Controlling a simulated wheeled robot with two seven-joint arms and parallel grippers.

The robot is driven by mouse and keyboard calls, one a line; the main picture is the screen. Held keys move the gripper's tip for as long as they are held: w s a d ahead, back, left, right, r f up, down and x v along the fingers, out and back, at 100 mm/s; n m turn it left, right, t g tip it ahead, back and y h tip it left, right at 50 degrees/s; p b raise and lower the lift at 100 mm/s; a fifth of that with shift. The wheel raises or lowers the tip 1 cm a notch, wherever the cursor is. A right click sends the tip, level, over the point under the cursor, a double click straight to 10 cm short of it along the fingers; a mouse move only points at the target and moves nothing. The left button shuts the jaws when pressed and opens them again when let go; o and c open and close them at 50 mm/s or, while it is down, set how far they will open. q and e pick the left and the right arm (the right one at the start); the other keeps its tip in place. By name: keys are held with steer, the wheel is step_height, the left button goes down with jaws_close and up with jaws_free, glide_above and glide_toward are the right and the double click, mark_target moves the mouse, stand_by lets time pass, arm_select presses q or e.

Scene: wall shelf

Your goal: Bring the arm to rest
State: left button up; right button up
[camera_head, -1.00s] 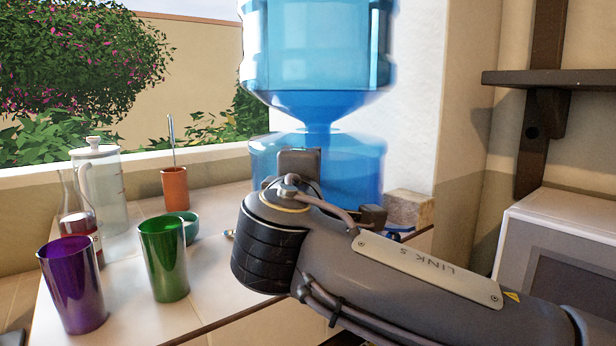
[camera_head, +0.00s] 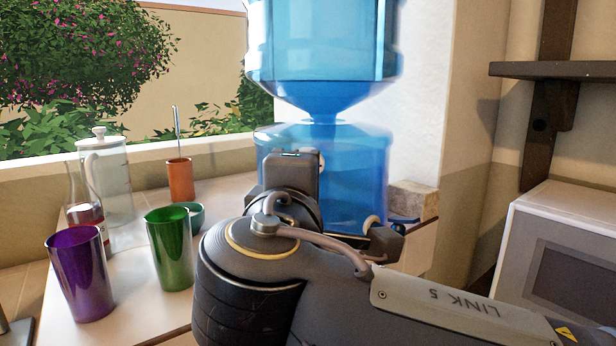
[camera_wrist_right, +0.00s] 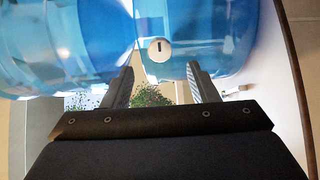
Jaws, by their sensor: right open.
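My right arm (camera_head: 400,290) comes in from the right in the head view, with its wrist bent in front of the blue water bottle (camera_head: 350,175). In that view the wrist hides the fingers of my right gripper. In the right wrist view my right gripper (camera_wrist_right: 158,88) is open, its two dark fingers apart with nothing between them. The blue bottle (camera_wrist_right: 75,45) lies beyond the fingertips there, with a round white part (camera_wrist_right: 159,50) on it. Whether the fingers touch the bottle I cannot tell. My left gripper is not in view.
A purple cup (camera_head: 80,275), a green cup (camera_head: 170,250), a glass bottle (camera_head: 85,210), a pitcher (camera_head: 110,185) and an orange cup (camera_head: 180,181) stand left of the arm. A white microwave (camera_head: 570,250) and a dark shelf (camera_head: 560,70) are at right.

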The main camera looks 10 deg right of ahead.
steer(key=s+d+f+m+g+y, duration=0.2)
steer(key=d+f+g, duration=0.2)
steer(key=d+f, duration=0.55)
steer(key=s+d+f+m+g+y, duration=0.1)
steer(key=s+d+f+m+g, duration=0.3)
steer(key=f, duration=1)
steer(key=s+a+f+m+g+y, duration=0.3)
steer(key=s+f+m+y, duration=0.45)
steer(key=s+f, duration=0.55)
step_height(320, 180, up, 16)
steer(key=w+m+p, duration=0.1)
steer(key=p, duration=1.6)
steer(key=shift+w+a+p, duration=0.25)
steer(key=shift+w+p, duration=0.1)
